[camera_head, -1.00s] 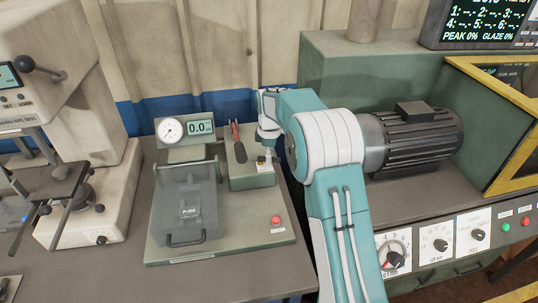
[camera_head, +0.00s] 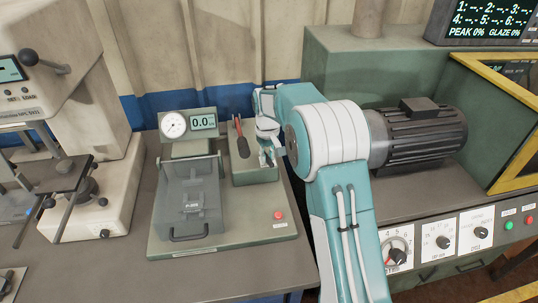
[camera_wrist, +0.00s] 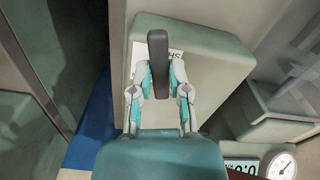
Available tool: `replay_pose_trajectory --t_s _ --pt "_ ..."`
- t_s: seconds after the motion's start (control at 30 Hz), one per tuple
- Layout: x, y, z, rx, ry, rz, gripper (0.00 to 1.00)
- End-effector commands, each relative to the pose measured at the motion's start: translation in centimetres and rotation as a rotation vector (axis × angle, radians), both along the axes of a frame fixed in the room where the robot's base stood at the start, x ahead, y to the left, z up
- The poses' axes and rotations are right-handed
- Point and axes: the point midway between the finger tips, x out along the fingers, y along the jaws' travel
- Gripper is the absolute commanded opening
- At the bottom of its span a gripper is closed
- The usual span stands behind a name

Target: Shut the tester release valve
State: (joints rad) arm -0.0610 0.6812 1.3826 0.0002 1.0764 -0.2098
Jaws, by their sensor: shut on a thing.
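The tester's release valve shows as a dark lever (camera_wrist: 158,50) in the wrist view. It stands over a white label, partly hidden, on the grey-green block (camera_wrist: 205,55). My gripper (camera_wrist: 158,75) has one finger on each side of the lever and is shut on it. In the head view my gripper (camera_head: 268,160) is over the right part of the tester's block (camera_head: 250,173), and the fingers largely hide the lever. The tester (camera_head: 275,234) has a round dial and a display (camera_head: 203,122) reading 0.0.
A red and dark pump handle (camera_head: 241,138) stands close left of my gripper. A clear guarded chamber (camera_head: 188,205) is at the tester's left, and a red button (camera_head: 279,215) at its front right. A motor (camera_head: 420,135) and green machine stand right.

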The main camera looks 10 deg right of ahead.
Motion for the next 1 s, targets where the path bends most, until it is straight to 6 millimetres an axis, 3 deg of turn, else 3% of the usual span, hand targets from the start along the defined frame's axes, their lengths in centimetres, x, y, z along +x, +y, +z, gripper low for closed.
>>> replay_pose_trajectory --t_s 0.4,1.0 --pt "-0.18 0.82 -0.08 -0.001 0.002 -0.235 0.0" --pt "-0.23 1.04 -0.11 0.0 0.004 -0.287 0.0"
